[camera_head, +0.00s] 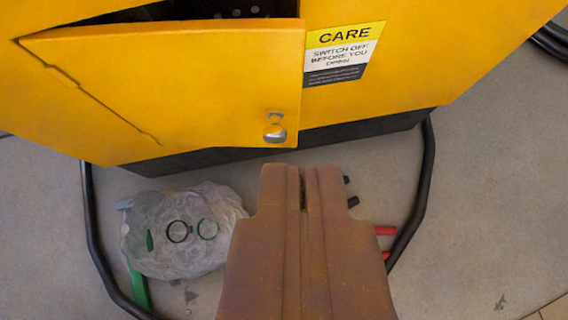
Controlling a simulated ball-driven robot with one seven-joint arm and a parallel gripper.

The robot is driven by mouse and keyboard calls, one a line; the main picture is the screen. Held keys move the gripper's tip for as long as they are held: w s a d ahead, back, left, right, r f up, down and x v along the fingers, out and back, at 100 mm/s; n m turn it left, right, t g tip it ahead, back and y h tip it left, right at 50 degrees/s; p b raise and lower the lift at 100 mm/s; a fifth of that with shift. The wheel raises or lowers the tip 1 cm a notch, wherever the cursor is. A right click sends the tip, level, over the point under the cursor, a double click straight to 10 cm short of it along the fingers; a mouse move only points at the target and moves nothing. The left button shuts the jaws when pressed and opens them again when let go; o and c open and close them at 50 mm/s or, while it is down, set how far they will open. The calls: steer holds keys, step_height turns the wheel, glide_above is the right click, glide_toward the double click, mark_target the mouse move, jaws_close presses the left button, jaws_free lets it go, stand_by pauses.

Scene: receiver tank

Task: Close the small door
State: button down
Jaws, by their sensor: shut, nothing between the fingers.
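The small door (190,85) is a yellow panel on the front of a yellow cabinet (410,60). It stands ajar, with a dark gap along its top edge where the inside shows. Its hinge side seems to be at the left, and a silver knob (275,128) sits near its lower right corner. My gripper (301,172) is at the lower middle of the picture, below and a little right of the knob. Its two brown fingers are shut together with nothing between them. It appears apart from the door.
A crumpled clear plastic bag (182,232) with rings lies on the grey floor at lower left, beside a green strip (138,288). Black tubing (427,170) curves around the cabinet's base. Red-handled things (385,230) lie right of my gripper. A CARE label (342,52) is right of the door.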

mark_target(299, 43)
steer(key=b+x, duration=0.1)
steer(key=x, duration=0.2)
steer(key=b+x, duration=0.2)
steer(key=x, duration=0.1)
steer(key=w+r+b+x, duration=0.1)
steer(key=x, duration=0.2)
steer(key=shift+w+d+b, duration=0.15)
steer(key=shift+b, duration=0.15)
steer(key=shift+w, duration=0.6)
steer(key=shift+r, duration=0.1)
